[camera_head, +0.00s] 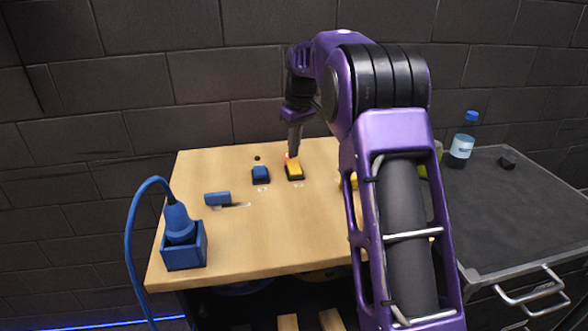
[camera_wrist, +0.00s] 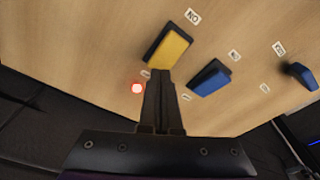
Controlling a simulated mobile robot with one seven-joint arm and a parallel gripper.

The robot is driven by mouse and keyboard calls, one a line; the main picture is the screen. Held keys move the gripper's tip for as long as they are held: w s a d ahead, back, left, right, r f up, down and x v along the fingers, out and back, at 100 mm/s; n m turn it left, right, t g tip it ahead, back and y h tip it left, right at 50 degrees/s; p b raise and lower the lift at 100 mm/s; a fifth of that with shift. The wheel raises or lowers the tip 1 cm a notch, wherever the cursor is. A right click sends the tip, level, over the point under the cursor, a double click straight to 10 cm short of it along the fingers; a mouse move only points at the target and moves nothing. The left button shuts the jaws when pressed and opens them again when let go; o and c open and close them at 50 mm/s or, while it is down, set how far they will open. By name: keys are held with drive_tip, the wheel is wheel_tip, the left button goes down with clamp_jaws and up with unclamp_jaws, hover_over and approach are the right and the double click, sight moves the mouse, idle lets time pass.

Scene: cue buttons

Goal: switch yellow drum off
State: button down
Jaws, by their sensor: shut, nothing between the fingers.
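A yellow block-shaped switch (camera_head: 294,170) on a dark base sits near the back of the wooden table; I take it for the yellow drum. It also shows in the wrist view (camera_wrist: 170,48), with a label (camera_wrist: 193,16) by its far end. A red light (camera_head: 288,155) glows beside it, and shows in the wrist view (camera_wrist: 137,88). My gripper (camera_head: 293,152) is shut and empty, pointing down at the switch's back end. In the wrist view its fingertips (camera_wrist: 159,74) overlap the switch's near end; I cannot tell whether they touch.
A blue switch (camera_head: 260,174) with a dark indicator (camera_head: 257,158) stands just left. A blue slider (camera_head: 217,198) and a corded blue plug in a box (camera_head: 185,256) are farther left. My arm partly hides another yellow thing (camera_head: 353,180). The table's front middle is clear.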

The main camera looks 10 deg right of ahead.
sight(294, 163)
drive_tip(key=shift+f+b, duration=0.45)
drive_tip(key=shift+f, duration=0.5)
idle(0.3)
wheel_tip(294, 163, up, 7)
drive_tip(key=p, duration=0.7)
drive_tip(key=shift+r, duration=0.1)
